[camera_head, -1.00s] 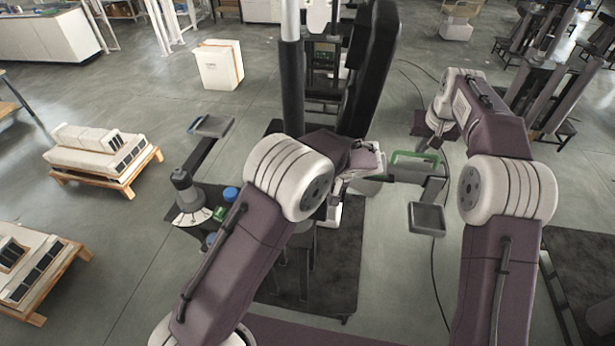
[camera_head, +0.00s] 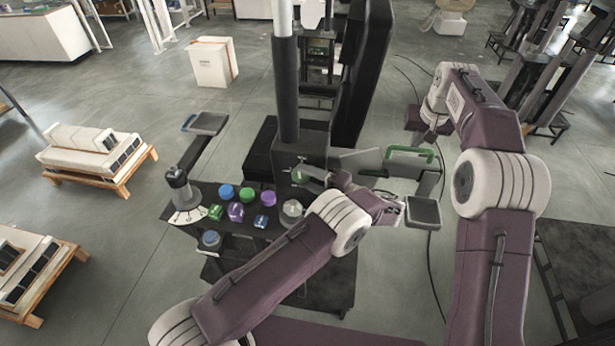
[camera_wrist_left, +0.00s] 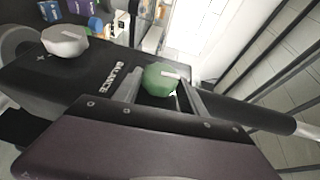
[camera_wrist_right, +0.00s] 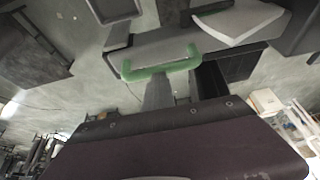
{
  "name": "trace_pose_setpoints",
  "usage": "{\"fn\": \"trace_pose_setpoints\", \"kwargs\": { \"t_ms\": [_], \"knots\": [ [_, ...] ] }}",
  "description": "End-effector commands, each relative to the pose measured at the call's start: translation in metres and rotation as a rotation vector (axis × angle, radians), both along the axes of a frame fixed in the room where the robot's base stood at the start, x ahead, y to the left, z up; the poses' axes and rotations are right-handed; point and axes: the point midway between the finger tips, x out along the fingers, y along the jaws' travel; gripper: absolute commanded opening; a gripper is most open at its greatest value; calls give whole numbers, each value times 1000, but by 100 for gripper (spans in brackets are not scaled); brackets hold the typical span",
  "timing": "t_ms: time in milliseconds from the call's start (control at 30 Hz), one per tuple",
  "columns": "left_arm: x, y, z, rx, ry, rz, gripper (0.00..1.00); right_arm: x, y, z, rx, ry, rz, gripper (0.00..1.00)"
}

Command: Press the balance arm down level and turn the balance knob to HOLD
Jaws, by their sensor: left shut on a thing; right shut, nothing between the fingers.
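The green balance knob (camera_wrist_left: 158,79) sits beside the word BALANCE on a dark housing (camera_wrist_left: 75,78) in the left wrist view. It bears a pale pointer bar. My left gripper (camera_wrist_left: 163,88) has its fingers on either side of the knob, shut on it. The knob also shows in the head view (camera_head: 299,175). A HOLD mark cannot be read.
A pale grey knob (camera_head: 292,209) sits in front of the column. Several coloured caps and blocks lie on a dark shelf (camera_head: 262,232) beside a dial (camera_head: 188,215). Grey pads (camera_head: 424,212) and (camera_head: 207,123) stick out on both sides. Pallets (camera_head: 95,160) stand left on open floor.

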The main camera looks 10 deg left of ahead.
Motion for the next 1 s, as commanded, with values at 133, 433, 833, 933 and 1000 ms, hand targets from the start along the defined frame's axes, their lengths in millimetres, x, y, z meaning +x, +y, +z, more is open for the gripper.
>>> {"fn": "trace_pose_setpoints", "kwargs": {
  "t_ms": [133, 433, 833, 933, 1000],
  "knots": [
    [0, 1, -1, 60, -1, 3, 8, 0, -1, -1, -2, 2, -1, 0],
    [0, 1, 0, 108, -3, 4, 8, 0, -1, -1, -2, 2, -1, 0],
    [0, 1, 1, 112, -5, 4, 54, 0, -1, -1, -2, 1, -1, 0],
    [0, 1, 0, 110, -4, 3, 69, 0, -1, -1, -2, 1, -1, 0],
    [0, 0, 0, 109, -3, 2, 69, 0, -1, -1, -1, 1, 0, 0]
  ]
}}
